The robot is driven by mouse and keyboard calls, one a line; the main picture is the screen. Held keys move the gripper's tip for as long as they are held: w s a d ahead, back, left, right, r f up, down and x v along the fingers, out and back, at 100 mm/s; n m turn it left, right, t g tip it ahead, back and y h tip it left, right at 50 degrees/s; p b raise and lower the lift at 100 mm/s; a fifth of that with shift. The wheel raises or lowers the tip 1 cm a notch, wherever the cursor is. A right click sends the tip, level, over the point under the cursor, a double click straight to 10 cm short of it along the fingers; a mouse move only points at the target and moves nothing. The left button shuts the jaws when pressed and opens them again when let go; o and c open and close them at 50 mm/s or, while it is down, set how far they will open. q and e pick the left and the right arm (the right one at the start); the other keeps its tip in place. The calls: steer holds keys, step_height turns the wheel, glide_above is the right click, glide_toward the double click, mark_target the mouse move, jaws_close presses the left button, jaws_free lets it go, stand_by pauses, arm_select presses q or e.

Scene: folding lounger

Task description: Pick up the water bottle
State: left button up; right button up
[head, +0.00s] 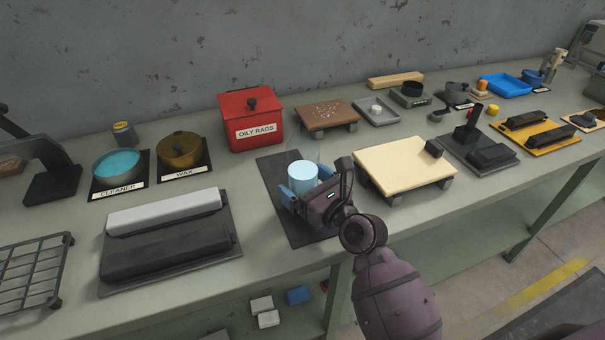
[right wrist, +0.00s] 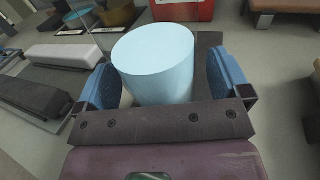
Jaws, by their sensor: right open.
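The light blue cylinder that I take for the water bottle (head: 302,172) stands upright on a dark mat (head: 276,178) at the middle of the bench. It also shows large in the right wrist view (right wrist: 155,62). My right gripper (head: 305,187) is open, with its blue finger pads on either side of the cylinder. The cylinder's lower part is hidden by the gripper. My left gripper is not in view.
A red oily rags box (head: 252,121) stands behind the mat. A pale board on feet (head: 404,166) is close on the right. A tray with grey and black bars (head: 170,240) lies on the left. Cleaner (head: 117,166) and wax (head: 180,150) pots stand behind it.

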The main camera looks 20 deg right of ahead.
steer(key=shift+w, duration=0.1)
steer(key=c, duration=1.2)
steer(key=shift+r, duration=0.1)
